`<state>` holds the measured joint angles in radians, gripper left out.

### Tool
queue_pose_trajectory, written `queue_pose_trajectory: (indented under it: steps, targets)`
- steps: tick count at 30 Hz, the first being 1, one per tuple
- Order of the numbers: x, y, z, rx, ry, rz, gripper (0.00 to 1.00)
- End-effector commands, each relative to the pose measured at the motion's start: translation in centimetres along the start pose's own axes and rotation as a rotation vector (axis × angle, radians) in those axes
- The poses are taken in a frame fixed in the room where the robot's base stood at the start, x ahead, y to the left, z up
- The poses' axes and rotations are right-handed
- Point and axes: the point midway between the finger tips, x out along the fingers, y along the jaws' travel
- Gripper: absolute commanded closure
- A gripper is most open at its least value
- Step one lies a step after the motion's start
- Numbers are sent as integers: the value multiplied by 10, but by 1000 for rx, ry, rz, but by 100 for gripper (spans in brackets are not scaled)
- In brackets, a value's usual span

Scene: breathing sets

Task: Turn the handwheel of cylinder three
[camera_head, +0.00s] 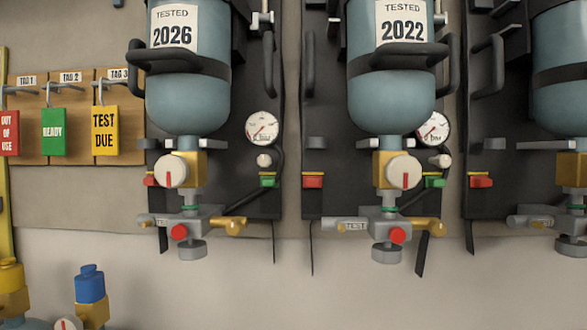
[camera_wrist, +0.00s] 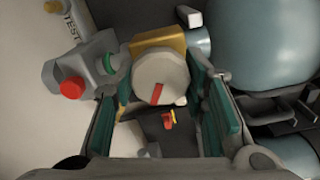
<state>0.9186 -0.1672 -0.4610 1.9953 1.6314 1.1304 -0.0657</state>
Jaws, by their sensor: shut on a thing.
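In the wrist view my gripper (camera_wrist: 158,92) is shut on a round white handwheel (camera_wrist: 160,72), with teal pads on either side of it. The wheel's red mark runs nearly upright in that picture, slightly tilted. The wheel sits on a brass valve body (camera_wrist: 172,41) beside a grey-blue cylinder (camera_wrist: 270,45). My gripper is not seen in the head view. I cannot tell which one is held.
A red button (camera_wrist: 71,88) and grey fittings lie close left of my gripper in the wrist view. Hanging tags and a blue-capped valve (camera_head: 90,285) are at left in the head view. The wall below the cylinders is bare.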

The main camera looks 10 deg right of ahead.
Motion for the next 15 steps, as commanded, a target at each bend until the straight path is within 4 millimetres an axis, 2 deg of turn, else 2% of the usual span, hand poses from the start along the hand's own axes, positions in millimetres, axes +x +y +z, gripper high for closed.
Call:
queue_pose_trajectory:
  steps: [1,3,15]
  targets:
    - [0,1,0,1,1,2,54]
    - [0,1,0,1,1,1,40]
    - [-5,0,0,1,0,-1,40]
